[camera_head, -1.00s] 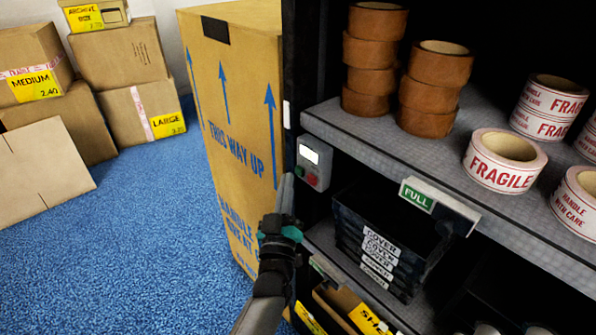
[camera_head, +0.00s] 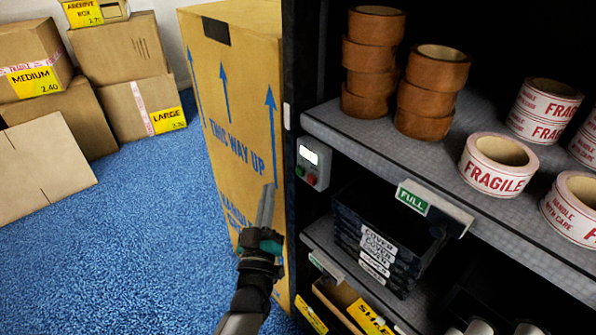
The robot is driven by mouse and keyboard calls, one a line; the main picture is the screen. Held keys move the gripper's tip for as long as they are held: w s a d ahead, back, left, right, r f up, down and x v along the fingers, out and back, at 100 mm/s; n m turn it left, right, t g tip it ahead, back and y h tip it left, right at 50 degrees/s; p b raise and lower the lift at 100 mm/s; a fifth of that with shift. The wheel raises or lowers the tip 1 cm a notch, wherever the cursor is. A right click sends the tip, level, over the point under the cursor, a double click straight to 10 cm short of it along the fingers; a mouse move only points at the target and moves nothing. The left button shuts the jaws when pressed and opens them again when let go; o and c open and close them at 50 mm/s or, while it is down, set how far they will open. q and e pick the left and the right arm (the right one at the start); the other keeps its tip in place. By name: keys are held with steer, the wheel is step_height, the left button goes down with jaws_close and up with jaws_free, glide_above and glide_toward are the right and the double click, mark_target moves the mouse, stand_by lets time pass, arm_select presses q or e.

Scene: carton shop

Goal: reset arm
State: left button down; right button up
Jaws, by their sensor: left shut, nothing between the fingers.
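My left gripper (camera_head: 266,208) shows in the lower middle of the head view, with its arm coming up from the bottom edge. Its fingers are together and point up, with nothing between them. It is in front of the tall carton (camera_head: 232,95) printed "THIS WAY UP", left of the shelf unit's edge. I cannot tell whether it touches the carton. My right gripper is not in view.
Cartons (camera_head: 143,105) stand at the back left. Blue floor (camera_head: 120,240) is clear at left.

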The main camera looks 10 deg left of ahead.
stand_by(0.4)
arm_select(q)
steer(key=s+d+f+m+g+h, duration=0.1)
steer(key=s+f+m+g+h, duration=0.35)
steer(key=f, duration=1.05)
steer(key=s+d+f+m+g+y, duration=0.1)
steer(key=s+f+g, duration=0.65)
steer(key=f, duration=0.75)
steer(key=s+a+f+m+g, duration=0.1)
steer(key=s+f, duration=0.4)
steer(key=s, duration=0.6)
steer(key=s+a+f+m+g+y, duration=0.1)
steer(key=s+a+f+g, duration=0.2)
steer(key=s, duration=0.8)
steer(key=s+a+f+m+g, duration=0.1)
steer(key=s+a+f+g, duration=0.1)
steer(key=s+f+g, duration=0.2)
steer(key=s+f, duration=0.3)
steer(key=s, duration=0.4)
steer(key=shift+f+y, duration=0.3)
steer(key=shift+y, duration=0.05)
steer(key=shift+w+d+m, duration=0.1)
steer(key=shift+m, duration=0.15)
